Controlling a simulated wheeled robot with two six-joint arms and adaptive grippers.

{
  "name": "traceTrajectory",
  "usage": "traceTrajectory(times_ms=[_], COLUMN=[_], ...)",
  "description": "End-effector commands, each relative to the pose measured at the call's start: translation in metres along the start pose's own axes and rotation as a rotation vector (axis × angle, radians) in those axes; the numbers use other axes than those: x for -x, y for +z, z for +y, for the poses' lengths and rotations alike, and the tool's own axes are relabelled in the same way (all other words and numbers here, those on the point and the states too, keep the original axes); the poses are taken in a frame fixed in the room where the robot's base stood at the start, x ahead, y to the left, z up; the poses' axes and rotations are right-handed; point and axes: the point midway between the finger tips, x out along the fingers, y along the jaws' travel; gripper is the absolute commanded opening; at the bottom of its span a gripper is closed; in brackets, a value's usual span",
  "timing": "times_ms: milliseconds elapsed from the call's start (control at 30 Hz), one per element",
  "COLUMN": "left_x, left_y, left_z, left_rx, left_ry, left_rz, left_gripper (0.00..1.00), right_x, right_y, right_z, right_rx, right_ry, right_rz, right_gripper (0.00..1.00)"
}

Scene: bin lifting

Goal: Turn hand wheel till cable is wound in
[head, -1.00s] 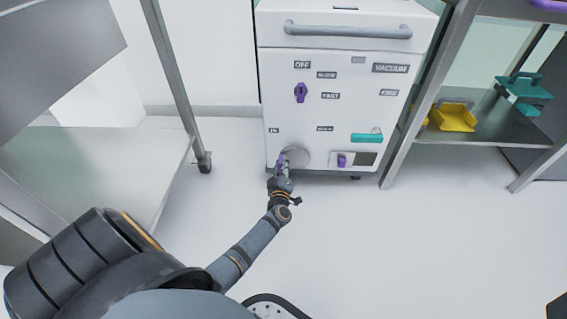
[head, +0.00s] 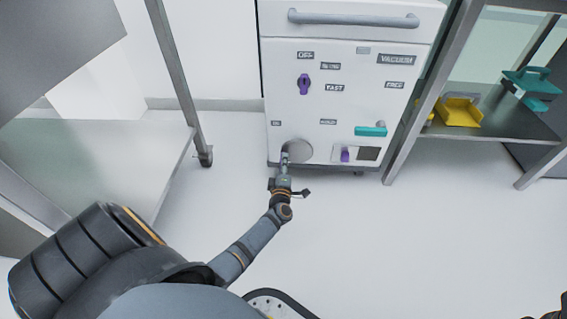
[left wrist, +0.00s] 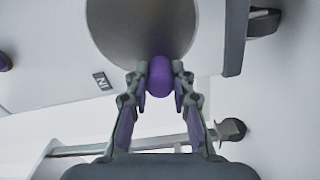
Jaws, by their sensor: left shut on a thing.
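The hand wheel (head: 299,150) is a grey disc low on the front of a white machine (head: 350,80). It also shows in the left wrist view (left wrist: 140,20) with a purple knob (left wrist: 160,76) at its rim. My left gripper (head: 285,158) is at the wheel's lower left edge. In the left wrist view its fingers (left wrist: 160,80) are shut on the knob from both sides. No cable is visible.
The machine also has a purple selector (head: 303,84), a teal handle (head: 370,131) and a small purple knob (head: 345,155). Metal shelving (head: 480,120) with yellow and teal items stands right, a steel table (head: 110,160) left. The floor between is clear.

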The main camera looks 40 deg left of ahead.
Motion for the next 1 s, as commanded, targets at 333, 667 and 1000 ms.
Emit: traceTrajectory(times_ms=[333,667,1000], left_x=[0.0,0.0,0.0], left_y=[0.0,0.0,-0.006], left_z=[-0.001,0.0,0.027], left_rx=[0.001,0.001,0.005], left_ry=[-0.002,-0.001,0.004], left_rz=[-0.001,0.0,0.0], left_gripper=[0.0,0.46,0.46], right_x=[-0.001,-0.001,0.0], right_y=[0.0,0.0,0.0], right_z=[0.0,-0.001,-0.001], right_rx=[-0.001,-0.001,-0.002], right_ry=[-0.001,-0.004,-0.007], right_rz=[0.001,0.003,0.0], right_gripper=[0.46,0.46,0.46])
